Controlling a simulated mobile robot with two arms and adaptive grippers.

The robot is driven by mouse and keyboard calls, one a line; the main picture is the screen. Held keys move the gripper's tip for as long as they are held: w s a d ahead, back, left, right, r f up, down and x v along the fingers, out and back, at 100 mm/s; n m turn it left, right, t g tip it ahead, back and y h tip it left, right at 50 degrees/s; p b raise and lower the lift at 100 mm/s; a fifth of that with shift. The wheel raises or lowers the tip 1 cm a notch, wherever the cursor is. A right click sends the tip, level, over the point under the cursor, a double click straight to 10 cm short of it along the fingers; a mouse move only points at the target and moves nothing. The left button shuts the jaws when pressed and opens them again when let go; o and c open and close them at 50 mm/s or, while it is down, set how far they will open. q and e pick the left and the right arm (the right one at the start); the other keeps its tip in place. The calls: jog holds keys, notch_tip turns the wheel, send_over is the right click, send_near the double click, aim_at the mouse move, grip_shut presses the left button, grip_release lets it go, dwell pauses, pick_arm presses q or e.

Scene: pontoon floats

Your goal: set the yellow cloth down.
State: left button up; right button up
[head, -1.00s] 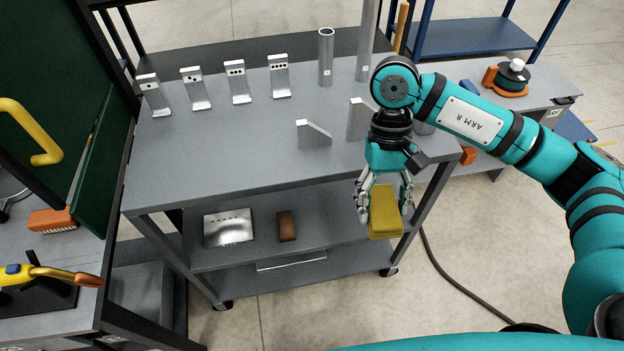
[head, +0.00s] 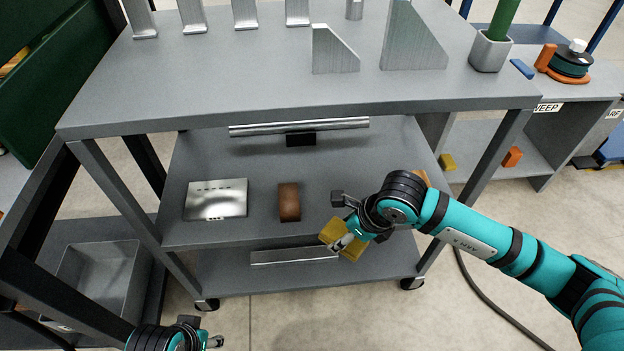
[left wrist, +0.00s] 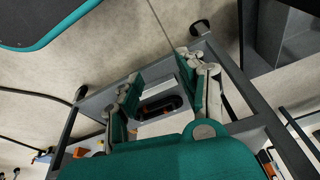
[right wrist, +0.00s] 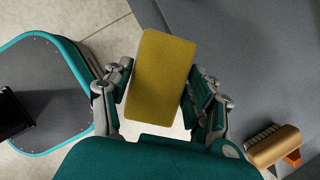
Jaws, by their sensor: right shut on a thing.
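The yellow cloth (head: 352,250) is a folded block at the front edge of the cart's middle shelf (head: 235,160) in the head view. My right gripper (head: 347,240) is shut on it. In the right wrist view the cloth (right wrist: 163,75) sits between the fingers, with floor to its left and grey shelf to its right. I cannot tell whether it touches the shelf. My left gripper (left wrist: 160,88) is open and empty in the left wrist view. Only part of it shows at the bottom of the head view (head: 208,341).
A brown block (head: 289,203), a shiny metal plate (head: 217,199) and a metal bar (head: 300,127) lie on the middle shelf. A brush (right wrist: 272,145) shows in the right wrist view. The cart's top (head: 270,80) overhangs the shelf. Bare shelf lies behind the brown block.

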jog(key=w+d, duration=0.1)
jog(key=w, duration=0.2)
jog(key=w+d, duration=0.2)
jog(key=w, duration=0.1)
jog(key=w+d+f+b, duration=0.1)
jog(key=w, duration=0.1)
jog(key=shift+w+d, duration=0.25)
jog(key=shift+w, duration=0.15)
send_over(358, 199)
jog(key=s, duration=0.2)
jog(key=shift+s+d+f+b, duration=0.1)
jog(key=shift+d+f+b, duration=0.15)
jog(key=shift+b, duration=0.05)
jog(key=shift+w+d, duration=0.25)
jog(key=shift+w, duration=0.2)
jog(key=shift+w+d+f, duration=0.1)
jog(key=shift+w+f, duration=0.1)
jog(key=shift+f, duration=0.05)
notch_tip(358, 199, down, 3)
jog(key=shift+f+b, duration=0.1)
jog(key=shift+b, duration=0.45)
pick_arm(q)
jog(key=v, duration=0.2)
jog(key=shift+s+a+r, duration=0.1)
jog(key=shift+s+r, duration=0.1)
jog(key=shift+s, duration=0.05)
